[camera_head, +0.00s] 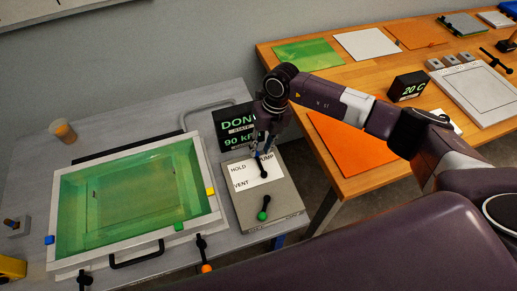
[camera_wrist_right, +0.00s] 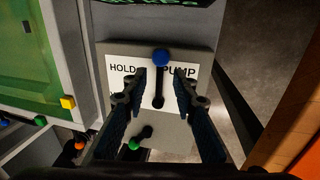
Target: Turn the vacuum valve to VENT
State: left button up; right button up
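The valve panel (camera_head: 283,199) is a grey plate with a white label reading HOLD, PUMP and VENT. In the right wrist view, a black lever with a blue knob (camera_wrist_right: 161,57) points up between HOLD and PUMP, closer to PUMP. A second, shorter lever with a green knob (camera_head: 262,216) sits lower on the panel. My right gripper (camera_head: 262,145) is above the panel's upper part. In its wrist view the fingers (camera_wrist_right: 160,76) are open, one on each side of the blue-knobbed lever, with gaps visible. My left gripper is out of view.
A green resin bath (camera_head: 56,222) with a pale rim stands left of the panel. A dark display (camera_head: 223,122) reading DONE and 90 k-something stands behind it, partly covered by my gripper. A cup (camera_head: 63,131) is at back left. A wooden table (camera_head: 350,187) stands to the right.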

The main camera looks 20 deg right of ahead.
aim_at(257, 157)
jog(key=shift+w+a+f, duration=0.1)
jog(key=shift+a+f, duration=0.05)
jog(key=shift+f, duration=0.45)
jog(key=shift+a+f, duration=0.1)
jog(key=shift+f, duration=0.9)
jog(key=c, duration=0.6)
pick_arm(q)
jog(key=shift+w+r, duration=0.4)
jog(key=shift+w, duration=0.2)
pick_arm(e)
grip_shut()
